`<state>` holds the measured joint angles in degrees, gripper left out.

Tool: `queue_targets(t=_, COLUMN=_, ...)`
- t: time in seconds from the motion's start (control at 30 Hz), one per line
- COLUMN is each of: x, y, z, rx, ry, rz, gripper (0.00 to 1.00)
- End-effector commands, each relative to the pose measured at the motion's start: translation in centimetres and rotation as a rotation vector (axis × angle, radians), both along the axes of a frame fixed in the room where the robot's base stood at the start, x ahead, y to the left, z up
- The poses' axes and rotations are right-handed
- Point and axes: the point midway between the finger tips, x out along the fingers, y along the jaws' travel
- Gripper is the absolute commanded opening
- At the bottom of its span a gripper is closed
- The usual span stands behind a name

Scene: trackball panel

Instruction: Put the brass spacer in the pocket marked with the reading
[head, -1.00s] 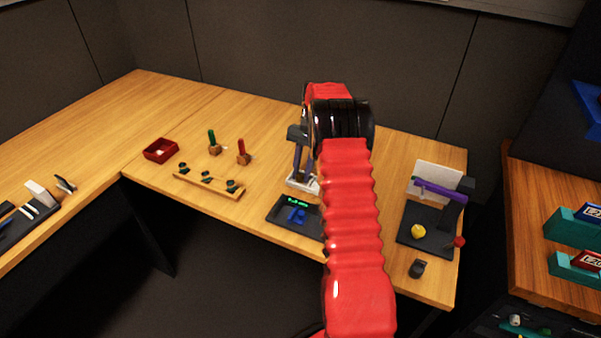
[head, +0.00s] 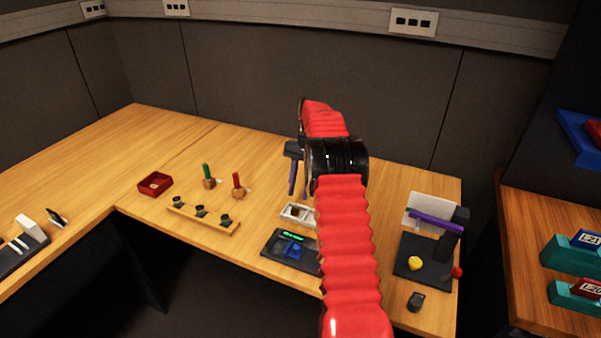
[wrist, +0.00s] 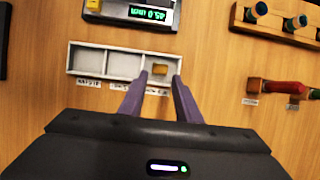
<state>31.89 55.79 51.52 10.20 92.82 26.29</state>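The brass spacer (wrist: 160,69) lies in the right-hand pocket of the white three-pocket tray (wrist: 105,47), as seen in the wrist view. The other two pockets are empty. Small printed labels sit along the tray's near edge, too blurred to read surely. The gauge (wrist: 145,12) beyond the tray has a green lit reading, also hard to read. My gripper (wrist: 155,82) is open, its purple fingers apart with the spacer showing free beyond and between the tips. In the head view my gripper (head: 298,178) hangs above the tray (head: 287,211); my arm covers part of it.
The gauge (head: 272,256) stands in front of the tray. A wooden rack (head: 190,217) with several dark knobs, green and red-handled tools and a red box (head: 155,184) are to the left. A dark stand with a purple arm (head: 435,222) is right. Bare wood lies between.

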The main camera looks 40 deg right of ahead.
Motion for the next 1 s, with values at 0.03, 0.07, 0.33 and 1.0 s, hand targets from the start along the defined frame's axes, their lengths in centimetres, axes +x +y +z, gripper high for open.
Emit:
queue_targets(t=0.03, x=0.2, y=-0.3, z=0.6, rx=-0.002, ry=-0.002, rz=0.0, gripper=0.3)
queue_targets(t=0.07, x=0.2, y=-0.4, z=1.0, rx=-0.001, ry=-0.002, rz=0.0, gripper=0.3)
queue_targets(t=0.33, x=0.8, y=-1.5, z=3.8, rx=-0.001, ry=-0.001, rz=-0.002, gripper=0.3)
queue_targets(t=1.0, x=1.2, y=-2.1, z=5.8, rx=0.0, ry=0.0, rz=-0.001, gripper=0.3)
